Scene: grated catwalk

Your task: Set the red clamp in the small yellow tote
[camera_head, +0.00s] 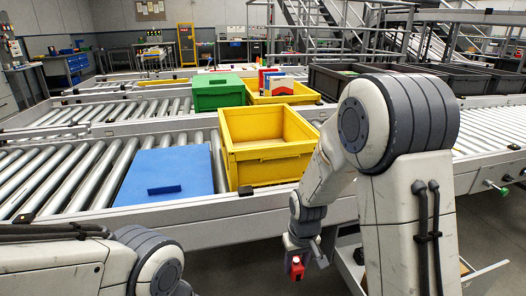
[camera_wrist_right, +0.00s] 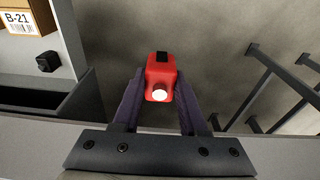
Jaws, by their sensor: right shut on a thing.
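The red clamp (camera_head: 297,268) is held low in front of the conveyor's edge. In the right wrist view the red clamp (camera_wrist_right: 160,72) sits between the two dark fingers of my right gripper (camera_wrist_right: 160,92), which is shut on it. In the head view my right gripper (camera_head: 299,256) points down, below and in front of the rail. The nearer yellow tote (camera_head: 268,153) stands open on the rollers, above and left of the gripper; the visible inside looks empty. My left gripper is outside the frame; only its arm shows at lower left.
A blue lid or panel (camera_head: 166,172) lies on the rollers left of the tote. Behind are a green tote (camera_head: 218,96) and another yellow tote (camera_head: 310,98) holding several items. The conveyor's front rail (camera_head: 120,216) lies between the gripper and the tote. Dark crates stand back right.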

